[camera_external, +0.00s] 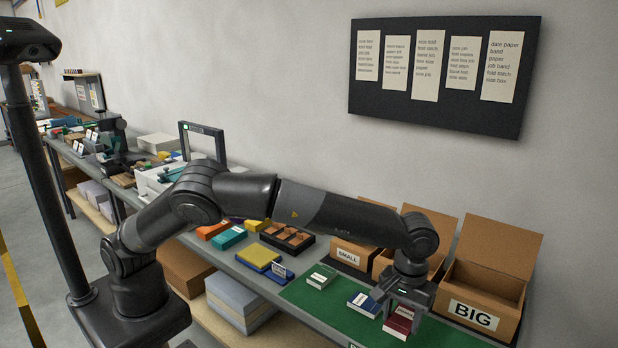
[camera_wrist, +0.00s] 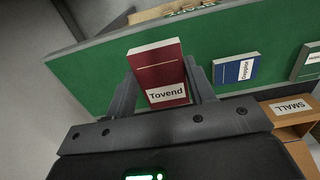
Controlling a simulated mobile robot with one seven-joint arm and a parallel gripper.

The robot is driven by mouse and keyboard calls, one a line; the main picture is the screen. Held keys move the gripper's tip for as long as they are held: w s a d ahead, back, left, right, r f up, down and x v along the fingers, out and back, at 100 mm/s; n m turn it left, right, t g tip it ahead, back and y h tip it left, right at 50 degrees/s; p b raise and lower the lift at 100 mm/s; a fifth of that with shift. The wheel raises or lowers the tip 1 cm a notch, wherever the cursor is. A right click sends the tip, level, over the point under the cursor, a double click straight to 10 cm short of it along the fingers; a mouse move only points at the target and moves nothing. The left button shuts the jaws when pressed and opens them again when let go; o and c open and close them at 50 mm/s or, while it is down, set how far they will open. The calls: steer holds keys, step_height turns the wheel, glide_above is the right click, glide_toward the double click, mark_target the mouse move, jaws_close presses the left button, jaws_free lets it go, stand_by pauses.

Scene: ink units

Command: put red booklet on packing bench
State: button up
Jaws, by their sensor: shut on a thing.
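The red booklet (camera_external: 398,325), with a white label reading "Tovend", is between the two fingers of my gripper (camera_external: 403,309). In the wrist view the red booklet (camera_wrist: 157,65) stands out past the fingertips of my gripper (camera_wrist: 160,80), which is shut on it. It is over or on the green mat (camera_external: 330,312) on the long bench; I cannot tell whether it touches. The fingers and wrist hide part of it in the outside view. Which part of the bench is the packing bench is not clearly readable.
Open cardboard boxes marked SMALL (camera_external: 352,254) and BIG (camera_external: 480,312) stand along the wall side. A dark divided tray (camera_external: 287,237) is farther left.

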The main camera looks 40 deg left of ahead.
mark_target(412, 310)
steer(key=w+f, duration=0.1)
steer(key=w, duration=0.1)
steer(key=w+f, duration=0.2)
steer(key=w, duration=0.1)
steer(key=w+f, duration=0.1)
steer(key=w, duration=0.1)
steer(key=shift+w+f, duration=0.2)
steer(key=shift+w, duration=0.05)
steer(key=shift+f, duration=2.05)
steer(key=shift+w+f, duration=0.1)
steer(key=shift+f, duration=0.05)
steer(key=o, duration=1)
